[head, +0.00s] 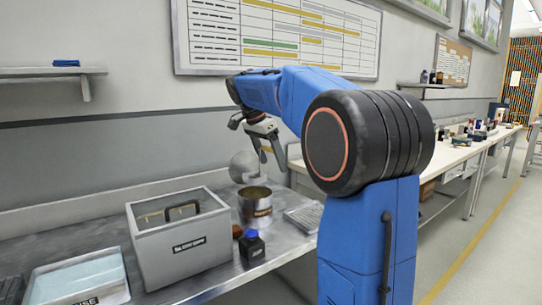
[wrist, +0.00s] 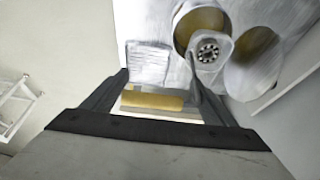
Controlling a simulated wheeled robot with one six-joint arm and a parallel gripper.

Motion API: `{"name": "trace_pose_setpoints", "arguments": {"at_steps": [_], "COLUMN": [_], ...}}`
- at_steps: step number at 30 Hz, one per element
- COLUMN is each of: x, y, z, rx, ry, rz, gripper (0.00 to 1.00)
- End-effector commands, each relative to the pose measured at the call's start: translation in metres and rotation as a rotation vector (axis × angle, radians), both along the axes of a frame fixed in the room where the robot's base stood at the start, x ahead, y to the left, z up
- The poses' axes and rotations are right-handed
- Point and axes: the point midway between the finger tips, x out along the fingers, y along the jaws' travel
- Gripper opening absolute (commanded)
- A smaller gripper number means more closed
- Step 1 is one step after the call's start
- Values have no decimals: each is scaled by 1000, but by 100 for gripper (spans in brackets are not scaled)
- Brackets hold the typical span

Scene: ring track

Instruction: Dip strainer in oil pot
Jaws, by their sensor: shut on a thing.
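My gripper (head: 272,158) is shut on the yellow-brown handle (wrist: 150,101) of the strainer. The strainer's grey head with a ring of dark holes (wrist: 208,52) shows in the wrist view, joined to the handle by a bent metal arm. In the head view the strainer is too small to make out clearly. The metal oil pot (head: 255,204) with a brown label stands on the bench below my gripper. In the wrist view the pot (wrist: 184,32) shows golden oil, and the strainer head overlaps its rim; I cannot tell its height above it.
A round grey disc (head: 244,167) stands behind the pot. A grey lidded box (head: 180,250) and a blue-capped dark bottle (head: 251,246) are at the left. A ribbed tray (head: 304,217) lies right of the pot. A rinse basin (head: 80,280) is at the front left.

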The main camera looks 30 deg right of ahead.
Motion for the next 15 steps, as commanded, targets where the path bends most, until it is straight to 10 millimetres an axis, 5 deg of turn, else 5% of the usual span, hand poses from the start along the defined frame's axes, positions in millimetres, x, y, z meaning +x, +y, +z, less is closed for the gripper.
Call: {"name": "trace_pose_setpoints", "arguments": {"at_steps": [15], "x": [0], "y": [0], "z": [-32], "rx": [0], "ry": [0], "rz": [0], "gripper": [28]}}
